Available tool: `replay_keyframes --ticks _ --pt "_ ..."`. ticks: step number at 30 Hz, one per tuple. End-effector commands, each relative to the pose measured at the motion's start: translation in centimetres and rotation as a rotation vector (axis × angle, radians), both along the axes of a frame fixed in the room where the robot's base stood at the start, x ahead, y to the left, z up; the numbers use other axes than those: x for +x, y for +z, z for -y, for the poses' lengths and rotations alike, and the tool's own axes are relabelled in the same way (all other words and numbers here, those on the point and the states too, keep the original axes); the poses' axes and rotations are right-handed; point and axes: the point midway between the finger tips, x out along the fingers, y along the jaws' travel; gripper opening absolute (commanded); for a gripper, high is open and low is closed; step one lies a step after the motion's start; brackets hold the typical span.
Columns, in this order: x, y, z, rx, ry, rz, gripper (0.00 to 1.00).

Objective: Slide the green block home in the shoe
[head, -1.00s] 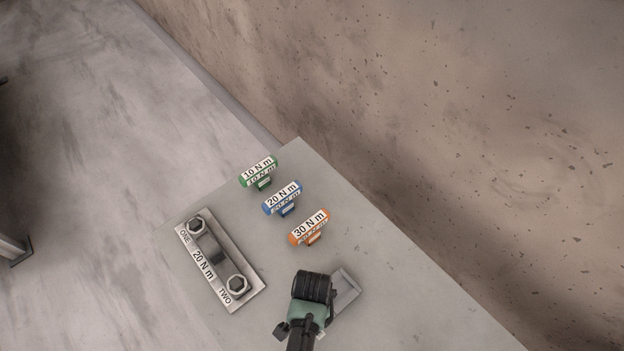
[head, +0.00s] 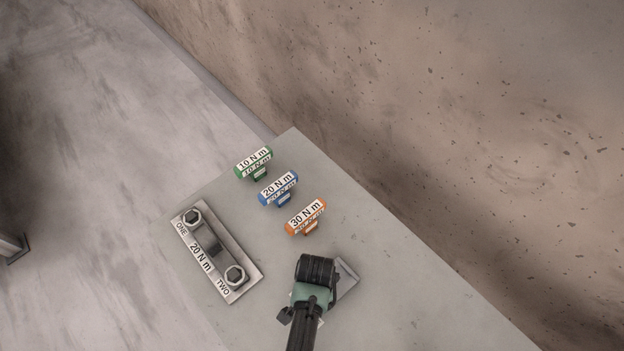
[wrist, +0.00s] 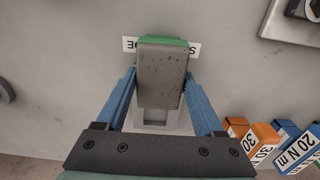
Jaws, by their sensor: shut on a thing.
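In the wrist view my gripper (wrist: 162,78) has its two blue fingers shut on the sides of the green block (wrist: 165,42). The block shows a dark, speckled grey top face and a green far end. The shoe (wrist: 150,127) is a pale grey piece below the block, partly covered by it. A white label lies past the block's far end, its middle letters hidden. Whether the block touches the shoe's floor I cannot tell. In the head view my wrist hides the block, and a grey corner of the shoe (head: 347,279) shows to its right.
Green 10 N m (head: 253,162), blue 20 N m (head: 278,188) and orange 30 N m (head: 306,216) tools stand beyond my gripper. A metal plate with two bolts (head: 216,252) lies to the left. The slab is clear on the right; a wall rises beyond its edge.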

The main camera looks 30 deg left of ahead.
Motion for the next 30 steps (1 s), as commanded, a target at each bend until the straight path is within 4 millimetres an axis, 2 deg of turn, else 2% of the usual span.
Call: replay_keyframes --ticks 9,30 --pt "0.8 0.0 0.3 0.001 -0.002 0.003 0.00" --pt "1.4 0.0 0.5 0.001 0.000 0.001 0.00"
